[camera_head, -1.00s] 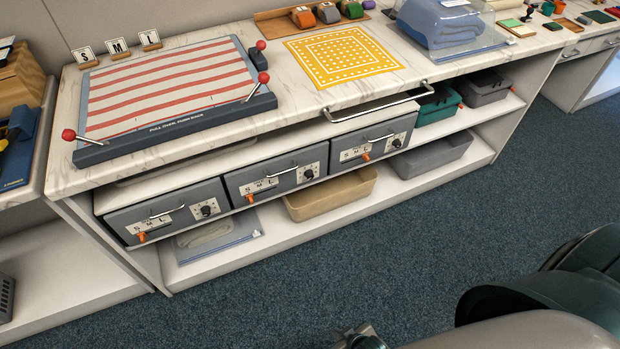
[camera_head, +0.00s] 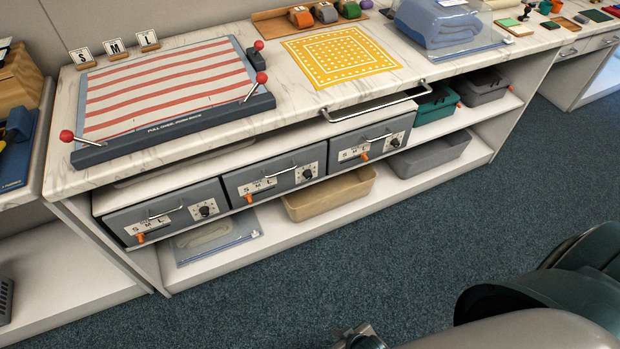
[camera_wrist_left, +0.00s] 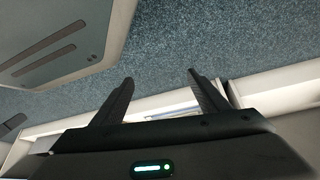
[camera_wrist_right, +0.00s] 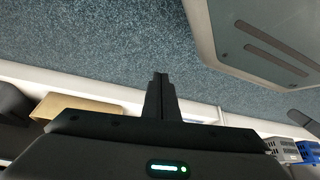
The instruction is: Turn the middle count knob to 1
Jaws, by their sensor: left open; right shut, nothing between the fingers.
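The middle drawer (camera_head: 274,179) is grey, with a bar handle, and sits between two like drawers under the counter. Its dark round count knob (camera_head: 307,174) is at the right of its front, on a pale dial too small to read. An S M L plate (camera_head: 258,186) and an orange lever (camera_head: 249,198) are to the left. My right gripper (camera_head: 352,336) shows partly at the bottom edge, well in front of the drawers. In the right wrist view it is shut and empty (camera_wrist_right: 160,78). My left gripper (camera_wrist_left: 161,76) is open and empty in the left wrist view, over the floor.
The left drawer (camera_head: 160,218) and right drawer (camera_head: 370,144) carry similar knobs. A long bar handle (camera_head: 376,106) juts from the counter edge above the right drawer. A tan bin (camera_head: 330,196) stands on the lower shelf. The blue carpet (camera_head: 300,265) in front is clear.

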